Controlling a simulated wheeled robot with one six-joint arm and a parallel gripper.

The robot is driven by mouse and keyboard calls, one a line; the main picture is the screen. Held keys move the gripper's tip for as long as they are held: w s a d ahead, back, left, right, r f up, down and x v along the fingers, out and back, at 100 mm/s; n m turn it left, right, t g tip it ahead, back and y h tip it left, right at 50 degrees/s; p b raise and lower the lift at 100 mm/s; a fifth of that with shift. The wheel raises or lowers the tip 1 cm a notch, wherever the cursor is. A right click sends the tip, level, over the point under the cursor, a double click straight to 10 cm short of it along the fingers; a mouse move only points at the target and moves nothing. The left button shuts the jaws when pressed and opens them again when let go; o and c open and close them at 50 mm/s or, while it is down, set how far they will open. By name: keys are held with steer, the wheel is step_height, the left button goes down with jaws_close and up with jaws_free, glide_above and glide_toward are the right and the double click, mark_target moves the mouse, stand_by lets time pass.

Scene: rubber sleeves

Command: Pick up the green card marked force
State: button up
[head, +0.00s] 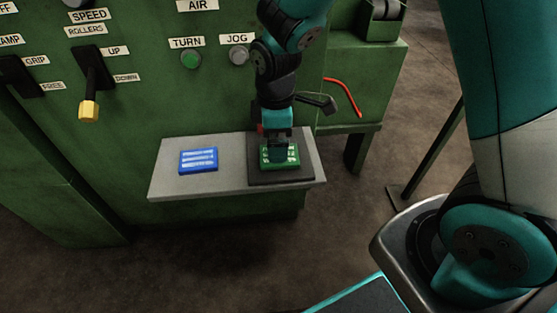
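The green card (280,162) lies on a dark pad (300,175) at the right part of a grey shelf. Its pale markings are too small to read. My gripper (279,150) points down right over the card, at its upper middle, and covers part of it. The fingers are small and dark here, so I cannot tell whether they are apart or closed, or whether they touch the card.
A blue card (198,160) lies on the grey shelf (225,180) to the left. Behind stands a green machine panel with a yellow-tipped lever (89,105), a TURN button (190,60) and a JOG button (238,56). A red curved rod (345,92) is at right.

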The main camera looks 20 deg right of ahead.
mark_target(292, 162)
steer(key=f, duration=0.2)
steer(key=f+b, duration=0.2)
steer(key=f, duration=0.1)
steer(key=shift+w+d+f, duration=0.15)
steer(key=shift+w+f, duration=0.1)
steer(key=shift+f, duration=0.05)
steer(key=shift+r, duration=0.1)
steer(key=c, duration=0.9)
